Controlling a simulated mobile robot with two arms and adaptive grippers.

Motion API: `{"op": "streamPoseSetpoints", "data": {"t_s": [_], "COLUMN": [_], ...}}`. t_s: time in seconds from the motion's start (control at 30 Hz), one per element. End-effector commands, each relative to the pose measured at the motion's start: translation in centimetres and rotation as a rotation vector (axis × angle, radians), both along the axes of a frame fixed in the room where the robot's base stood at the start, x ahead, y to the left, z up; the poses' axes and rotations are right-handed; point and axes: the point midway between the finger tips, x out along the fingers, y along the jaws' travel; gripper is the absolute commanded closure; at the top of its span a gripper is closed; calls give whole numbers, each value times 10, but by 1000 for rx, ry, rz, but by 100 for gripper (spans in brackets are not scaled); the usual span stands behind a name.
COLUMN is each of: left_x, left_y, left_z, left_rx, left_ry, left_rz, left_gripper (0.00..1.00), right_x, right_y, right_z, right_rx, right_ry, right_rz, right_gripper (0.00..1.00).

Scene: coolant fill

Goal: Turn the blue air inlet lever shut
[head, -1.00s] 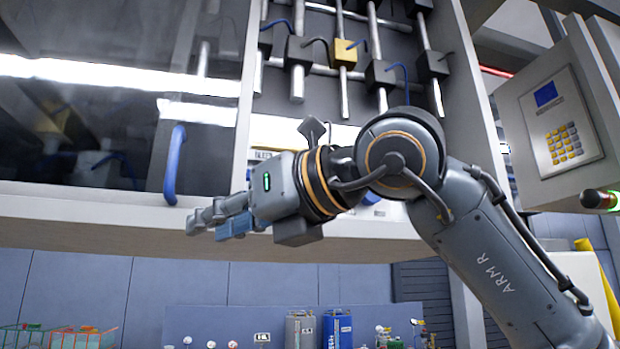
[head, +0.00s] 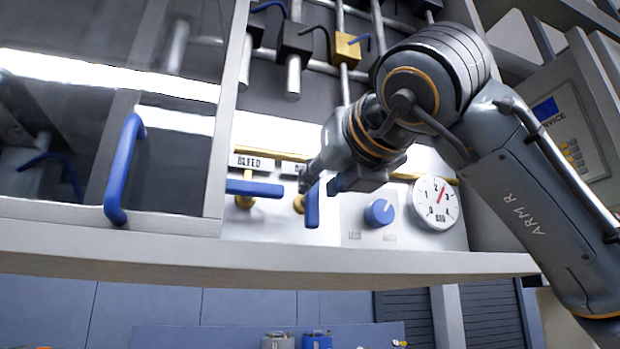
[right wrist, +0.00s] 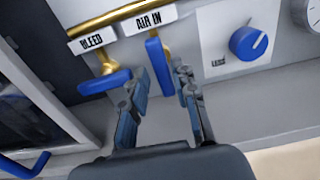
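The blue air inlet lever (head: 312,206) hangs pointing down from its brass valve. In the right wrist view this lever (right wrist: 157,62) is under the "AIR IN" label (right wrist: 150,20). My right gripper (head: 325,180) is at the lever, and its hand hides part of the valve. In the right wrist view my right gripper (right wrist: 160,88) is open, with one finger on each side of the lever and gaps visible. I cannot tell the exact depth between fingers and lever. My left gripper is in neither view.
The blue bleed lever (head: 255,188) lies sideways just left of the air lever. A blue knob (head: 379,212) and a round gauge (head: 435,203) are to the right. A blue door handle (head: 124,170) stands at left. A grey ledge (head: 270,264) runs below.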

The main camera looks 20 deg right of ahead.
Motion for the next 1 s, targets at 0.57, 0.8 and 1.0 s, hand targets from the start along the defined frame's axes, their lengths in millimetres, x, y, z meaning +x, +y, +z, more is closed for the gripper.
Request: {"op": "streamPoseSetpoints", "data": {"t_s": [0.57,0.8,1.0], "left_x": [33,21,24], "left_y": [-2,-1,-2], "left_z": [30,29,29], "left_rx": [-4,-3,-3], "left_ry": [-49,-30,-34], "left_rz": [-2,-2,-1], "left_gripper": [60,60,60], "right_x": [53,53,53], "right_y": [2,2,2], "right_z": [0,0,0], "right_rx": [1,1,0], "right_ry": [-1,-1,-1], "right_rz": [1,1,1], "right_gripper": [72,94,100]}}
